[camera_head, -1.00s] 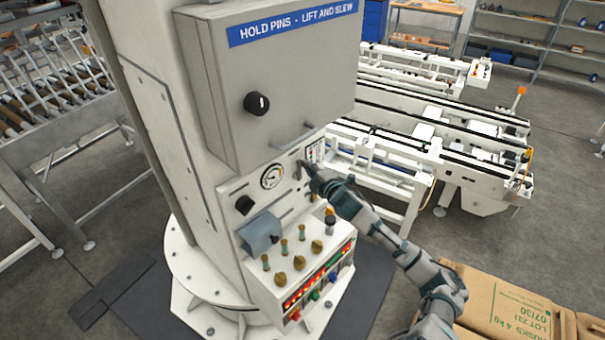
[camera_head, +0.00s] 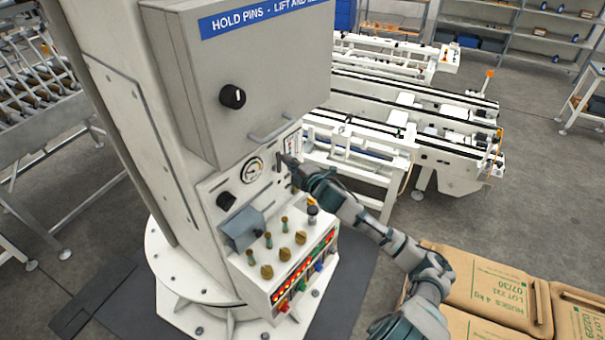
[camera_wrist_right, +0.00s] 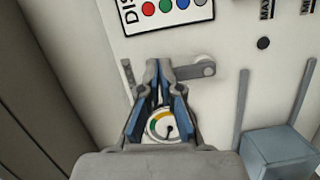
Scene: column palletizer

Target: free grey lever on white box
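The white box is a control panel (camera_head: 236,183) on a white column. The grey lever (camera_wrist_right: 190,70) shows in the right wrist view as a short bar with a round pivot at its right end. Its left end runs behind my right fingertips, so whether they touch it is hard to tell. My right gripper (camera_wrist_right: 159,64) has its fingertips nearly together, with no object clearly between them. In the head view my right gripper (camera_head: 289,161) is at the panel's right part, right of the gauge (camera_head: 253,170), and I cannot make out the lever there. My left gripper is not in view.
A grey cabinet (camera_head: 270,70) with a black knob overhangs the panel. A blue-grey box (camera_head: 243,229), brass knobs and lit buttons sit below the gauge. Slots (camera_wrist_right: 241,100) run beside the lever. Cartons (camera_head: 497,290) lie at lower right; white conveyors (camera_head: 400,130) stand behind.

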